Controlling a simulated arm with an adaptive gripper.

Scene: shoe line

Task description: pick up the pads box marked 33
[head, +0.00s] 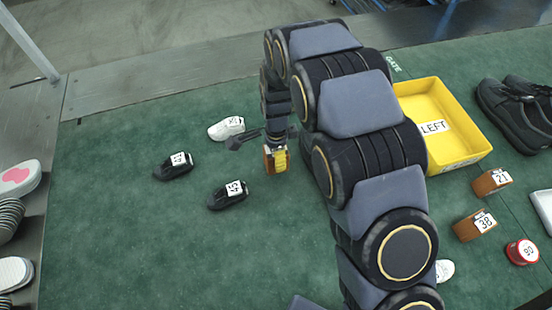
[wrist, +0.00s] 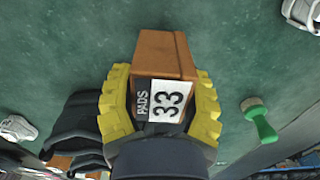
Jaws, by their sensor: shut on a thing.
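The pads box marked 33 (wrist: 163,54) is a small brown box with a white label reading PADS 33, seen large in the wrist view. My gripper (wrist: 161,84) is shut on it, with a yellow finger against each side. In the head view my gripper (head: 276,159) is left of my arm, over the green mat, and a brown edge of the box (head: 268,158) shows at the fingers. The box's far side is hidden, and I cannot tell whether its bottom touches the mat.
Two black shoes (head: 174,166) (head: 228,195) and a white shoe (head: 227,128) lie left of my gripper. A yellow LEFT bin (head: 462,156) stands right of my arm, near brown boxes marked 21 (head: 491,181) and 38 (head: 474,226). The mat's front left is clear.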

